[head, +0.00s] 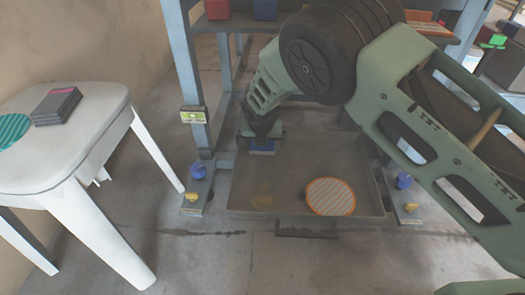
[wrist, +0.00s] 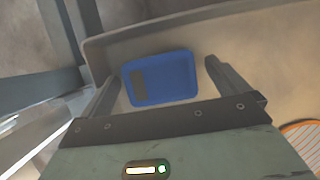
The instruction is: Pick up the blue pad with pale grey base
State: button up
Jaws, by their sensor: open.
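The blue pad (wrist: 170,76) lies in the metal tray (wrist: 228,30), near its back left corner. A dark grey patch shows on its left part in the wrist view. In the head view only a sliver of the blue pad (head: 262,152) with a pale edge shows below my gripper. My gripper (wrist: 160,84) is open, with one finger to each side of the pad, and the pad is between them or just beyond their tips. In the head view my gripper (head: 262,138) is over the tray's back left, pointing down.
An orange-rimmed striped disc (head: 330,197) lies in the tray at the front right. The tray's raised rim and a blue-grey frame post (head: 190,80) stand close to my gripper. A white table (head: 80,150) with a dark stack (head: 57,106) stands at left.

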jog(key=shift+w+f, duration=0.15)
jog(key=shift+f, duration=0.1)
jog(key=c, duration=1.1)
jog(key=shift+r, duration=0.1)
notch_tip(320, 180, up, 2)
jog(key=shift+r+p, duration=0.1)
jog(key=shift+p, duration=1.05)
jog(key=shift+r+p, duration=0.9)
jog(key=shift+r, duration=0.05)
jog(key=s+p, duration=0.2)
jog(key=s, duration=0.3)
jog(key=s+p, duration=0.3)
jog(key=s, duration=0.3)
jog(key=s+p, duration=0.2)
jog(key=s, duration=0.4)
jog(key=shift+a+f+p, duration=0.25)
jog(key=shift+a+p, duration=0.05)
jog(key=shift+p, duration=0.05)
jog(key=shift+s+f, duration=0.1)
jog(key=shift+s, duration=0.45)
